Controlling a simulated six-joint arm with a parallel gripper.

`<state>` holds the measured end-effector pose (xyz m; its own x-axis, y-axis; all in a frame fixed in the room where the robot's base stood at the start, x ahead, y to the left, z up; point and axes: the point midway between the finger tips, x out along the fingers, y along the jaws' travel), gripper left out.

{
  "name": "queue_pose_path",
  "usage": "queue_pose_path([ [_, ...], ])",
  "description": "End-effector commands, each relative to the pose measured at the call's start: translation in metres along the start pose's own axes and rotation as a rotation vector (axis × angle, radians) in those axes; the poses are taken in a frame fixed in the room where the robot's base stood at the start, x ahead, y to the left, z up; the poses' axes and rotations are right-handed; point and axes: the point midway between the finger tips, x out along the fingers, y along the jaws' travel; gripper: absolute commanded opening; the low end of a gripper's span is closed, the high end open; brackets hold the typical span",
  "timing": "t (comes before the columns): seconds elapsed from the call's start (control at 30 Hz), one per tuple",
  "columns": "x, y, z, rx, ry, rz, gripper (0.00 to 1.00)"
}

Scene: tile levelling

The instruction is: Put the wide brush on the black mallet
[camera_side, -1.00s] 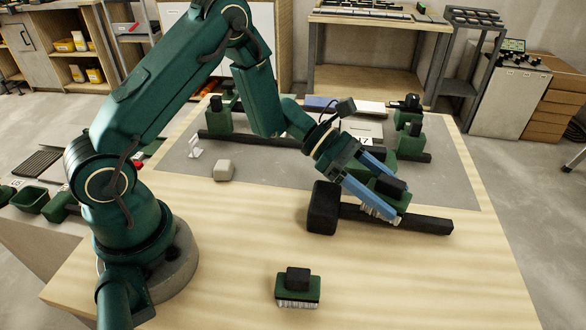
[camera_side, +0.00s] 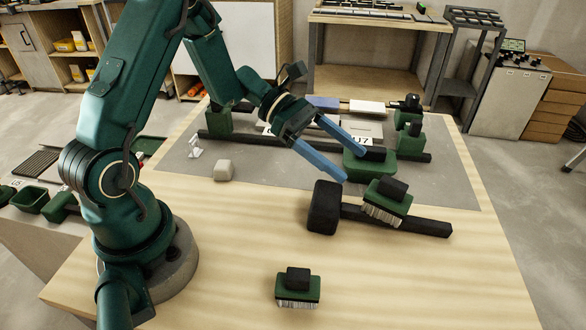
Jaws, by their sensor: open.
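The black mallet lies on the wooden table, with its head (camera_side: 322,208) at the left and its handle (camera_side: 430,224) running right. A green brush with a black grip and pale bristles (camera_side: 386,203) rests on the handle, bristles down and slightly tilted. I take it to be the wide brush. A similar green brush (camera_side: 297,287) stands on bare wood at the front. My gripper (camera_side: 352,164), with two blue fingers, is open and empty, above and behind the mallet, apart from the brush.
A grey mat (camera_side: 260,181) covers the back of the table (camera_side: 420,290). A green block (camera_side: 370,166) stands close behind the fingers. A small grey block (camera_side: 223,170) sits at the mat's front left. Dark rails with green blocks (camera_side: 410,145) stand farther back. The front right is clear.

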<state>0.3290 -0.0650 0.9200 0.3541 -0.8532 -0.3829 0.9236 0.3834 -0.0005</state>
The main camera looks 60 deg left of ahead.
Motion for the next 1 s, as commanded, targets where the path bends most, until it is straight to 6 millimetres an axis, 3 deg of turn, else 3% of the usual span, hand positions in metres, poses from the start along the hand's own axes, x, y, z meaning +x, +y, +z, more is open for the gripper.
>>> queue_pose_path([
  [0.1,-0.015,0.001,0.000,0.002,-0.002,0.004,0.85],
  [0.27,-0.024,0.000,0.001,0.009,0.003,-0.002,0.85],
  [0.43,-0.021,-0.025,0.017,0.167,0.077,-0.090,0.85],
  [0.6,-0.021,-0.077,0.034,0.534,0.252,-0.273,0.85],
  [0.73,-0.030,-0.112,0.036,0.843,0.401,-0.407,0.85],
  [0.9,-0.051,-0.142,0.031,1.251,0.603,-0.550,0.85],
  [1.0,-0.067,-0.150,0.028,1.486,0.728,-0.614,0.85],
])
